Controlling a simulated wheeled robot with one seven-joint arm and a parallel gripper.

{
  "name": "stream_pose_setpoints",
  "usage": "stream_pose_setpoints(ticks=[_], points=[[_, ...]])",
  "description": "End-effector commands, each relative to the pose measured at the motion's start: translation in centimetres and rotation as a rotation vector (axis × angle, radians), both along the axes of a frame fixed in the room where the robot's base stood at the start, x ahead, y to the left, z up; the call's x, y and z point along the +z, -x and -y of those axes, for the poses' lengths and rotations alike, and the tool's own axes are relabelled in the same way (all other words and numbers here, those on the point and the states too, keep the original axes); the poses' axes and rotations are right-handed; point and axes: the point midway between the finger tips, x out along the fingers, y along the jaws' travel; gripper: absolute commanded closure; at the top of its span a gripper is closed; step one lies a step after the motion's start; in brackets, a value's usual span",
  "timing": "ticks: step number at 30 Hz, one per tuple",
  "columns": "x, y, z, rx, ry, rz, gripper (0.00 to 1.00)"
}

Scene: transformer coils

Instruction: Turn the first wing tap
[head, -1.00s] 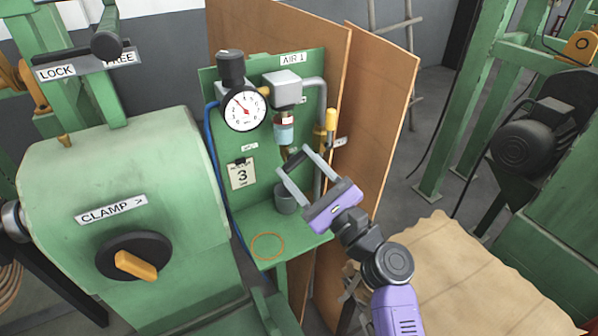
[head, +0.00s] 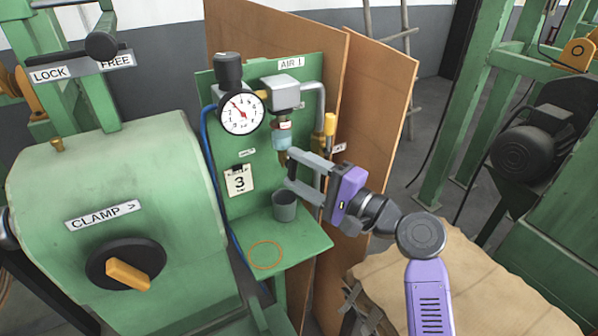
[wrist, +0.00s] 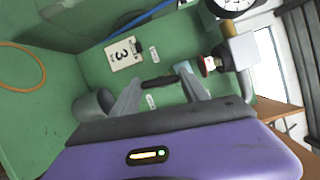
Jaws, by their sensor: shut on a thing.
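The wing tap (wrist: 158,83) is a small dark bar below the clear filter bowl (head: 281,138) on the green air panel. My gripper (head: 291,168) reaches in from the right, just under that bowl. In the wrist view my gripper (wrist: 160,84) has a finger at each end of the dark bar and is shut on it. The fingers stand well apart, with the bar spanning the gap. In the head view the fingers hide most of the tap. The bowl also shows in the wrist view (wrist: 184,68), just beyond the tap.
A pressure gauge (head: 241,113) and a card marked 3 (head: 239,180) are on the panel. A grey cup (head: 285,206) stands on the green shelf (head: 310,236), close below my fingers. A yellow-handled lever (head: 330,124) is at upper right. Brown boards (head: 372,120) stand behind.

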Motion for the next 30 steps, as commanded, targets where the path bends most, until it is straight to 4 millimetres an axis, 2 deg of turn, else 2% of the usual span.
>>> stream_pose_setpoints(ticks=[9,26,27,30], points=[[-0.11,0.08,-0.06,0.004,0.109,0.069,0.88],[-0.15,0.11,-0.11,0.004,0.133,0.086,0.88],[-0.16,0.12,-0.11,0.004,0.133,0.086,0.43],[-0.12,0.09,-0.11,0.003,0.133,0.086,0.25]])
